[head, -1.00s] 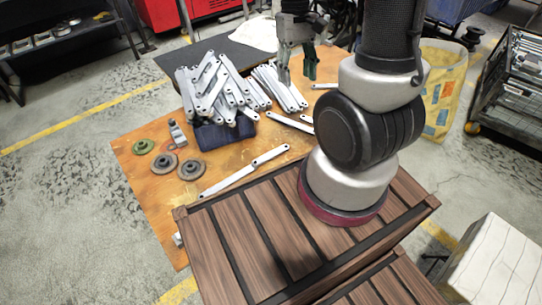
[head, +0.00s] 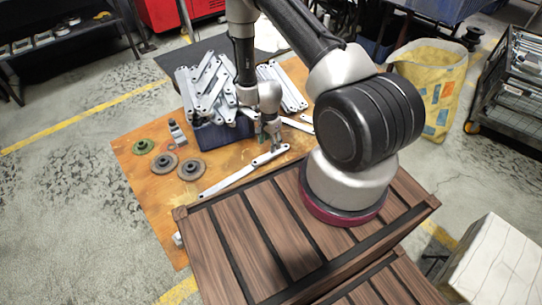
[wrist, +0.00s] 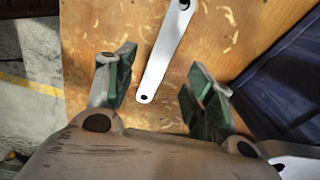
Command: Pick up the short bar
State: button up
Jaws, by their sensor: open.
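A pale grey metal bar (head: 228,181) with holes lies flat near the table's front edge in the head view. I cannot tell whether it is one piece or two bars end to end. Its rounded right end shows in the wrist view (wrist: 162,60), between the lines of my fingers. My gripper (head: 267,138) is open and empty, pointing down just behind that end. In the wrist view my gripper (wrist: 163,93) shows green-tipped fingers on either side of the bar's end, apart from it. Shorter-looking loose bars (head: 297,124) lie to the right, partly hidden by my arm.
A dark blue bin (head: 210,137) heaped with bars (head: 205,85) stands close left of my gripper. More bars (head: 290,88) lie behind it. Round discs (head: 190,169) and a small metal fitting (head: 177,132) lie at left. The wooden table (head: 150,195) is clear at front left.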

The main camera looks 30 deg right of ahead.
aim_at(271, 155)
jog(key=shift+w+d+f+m, duration=0.1)
jog(key=shift+w+m, duration=0.15)
jog(key=shift+m, duration=0.15)
jog(key=f, duration=0.7)
jog(key=shift+s+d+f, duration=0.2)
jog(key=shift+f, duration=0.1)
grip_shut()
